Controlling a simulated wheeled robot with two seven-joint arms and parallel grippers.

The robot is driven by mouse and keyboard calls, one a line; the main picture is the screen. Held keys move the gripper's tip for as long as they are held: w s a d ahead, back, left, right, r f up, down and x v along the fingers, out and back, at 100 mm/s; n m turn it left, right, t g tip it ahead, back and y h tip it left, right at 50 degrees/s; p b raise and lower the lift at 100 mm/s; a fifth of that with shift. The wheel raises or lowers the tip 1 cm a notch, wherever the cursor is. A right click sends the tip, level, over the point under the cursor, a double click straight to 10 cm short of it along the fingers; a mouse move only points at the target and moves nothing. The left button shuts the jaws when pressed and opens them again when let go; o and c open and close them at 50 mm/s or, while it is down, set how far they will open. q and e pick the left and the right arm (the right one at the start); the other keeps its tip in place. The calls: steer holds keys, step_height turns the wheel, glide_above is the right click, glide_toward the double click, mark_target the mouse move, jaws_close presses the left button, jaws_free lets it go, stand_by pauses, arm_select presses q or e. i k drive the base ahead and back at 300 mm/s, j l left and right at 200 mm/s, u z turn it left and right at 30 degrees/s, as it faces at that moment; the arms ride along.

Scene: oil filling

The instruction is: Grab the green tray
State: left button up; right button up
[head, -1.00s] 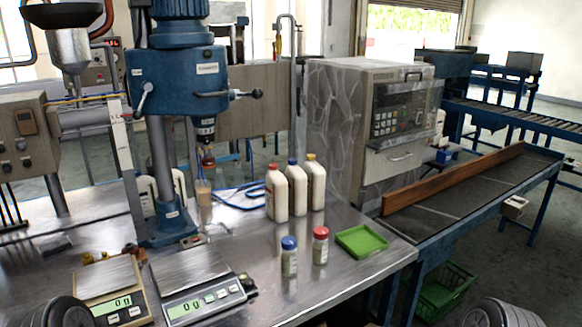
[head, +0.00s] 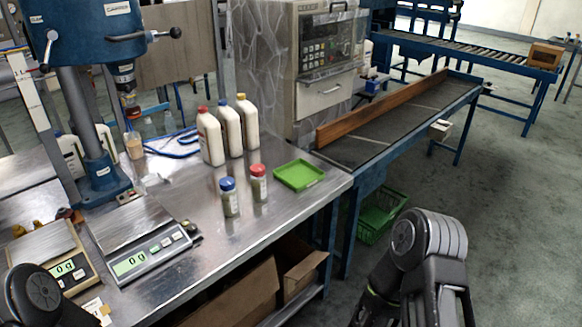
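The green tray (head: 299,175) is a small shallow tray lying flat on the metal table, near its right corner. It looks empty, and nothing touches it. My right arm shows at the lower right, beyond the table's front edge and well apart from the tray. A part of my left arm shows at the lower left corner, by the scales. Neither gripper's fingers are in the picture.
Two small jars, blue-lidded (head: 229,196) and red-lidded (head: 258,182), stand just left of the tray. Several white bottles (head: 228,131) stand behind. Scales (head: 145,255) sit at the left. A conveyor (head: 400,118) adjoins on the right. Cardboard boxes (head: 243,298) lie under the table.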

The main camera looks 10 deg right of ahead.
mark_target(298, 176)
steer(key=z, duration=1.35)
steer(key=i, duration=0.55)
steer(key=i+j, duration=0.15)
steer(key=i, duration=0.4)
